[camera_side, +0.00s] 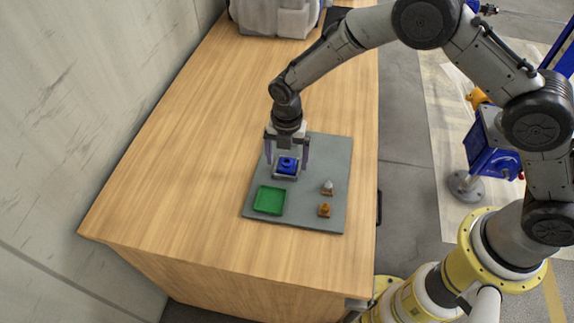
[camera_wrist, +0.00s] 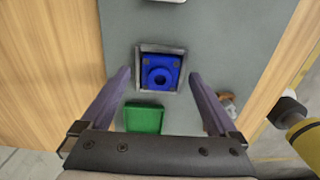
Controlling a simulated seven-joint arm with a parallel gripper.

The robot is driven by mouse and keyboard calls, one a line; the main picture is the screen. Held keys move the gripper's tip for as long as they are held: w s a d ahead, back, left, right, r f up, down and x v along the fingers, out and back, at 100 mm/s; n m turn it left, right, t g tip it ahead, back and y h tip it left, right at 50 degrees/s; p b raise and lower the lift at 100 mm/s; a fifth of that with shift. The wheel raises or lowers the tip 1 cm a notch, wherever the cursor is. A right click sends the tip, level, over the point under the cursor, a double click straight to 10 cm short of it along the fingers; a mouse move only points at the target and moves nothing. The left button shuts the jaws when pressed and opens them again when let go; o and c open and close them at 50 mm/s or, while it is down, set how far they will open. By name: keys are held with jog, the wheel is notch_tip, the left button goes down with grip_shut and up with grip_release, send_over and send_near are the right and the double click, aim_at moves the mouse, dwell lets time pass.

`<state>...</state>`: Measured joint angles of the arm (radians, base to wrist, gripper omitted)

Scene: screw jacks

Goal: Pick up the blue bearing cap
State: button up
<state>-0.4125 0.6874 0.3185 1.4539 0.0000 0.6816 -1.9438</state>
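The blue bearing cap (camera_side: 287,165) is a square blue part with a round raised hub and a hole. It sits inside a grey square frame (camera_side: 278,176) on the grey mat. In the wrist view the blue cap (camera_wrist: 160,75) lies ahead of and between my fingers, and the grey frame (camera_wrist: 143,50) surrounds it. My gripper (camera_side: 287,156) is open, with its two fingers spread wide to either side of the cap. The fingers (camera_wrist: 160,74) hold nothing. I cannot tell the exact height of the fingertips above the mat.
A green square tray (camera_side: 270,200) lies near the mat's front left corner. A grey-topped part (camera_side: 327,187) and an orange-brown part (camera_side: 325,210) stand on the right of the grey mat (camera_side: 300,219). The wooden table (camera_side: 170,150) is clear on the left.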

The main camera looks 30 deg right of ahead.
grip_shut()
jog(key=shift+r, duration=0.15)
dwell(0.4)
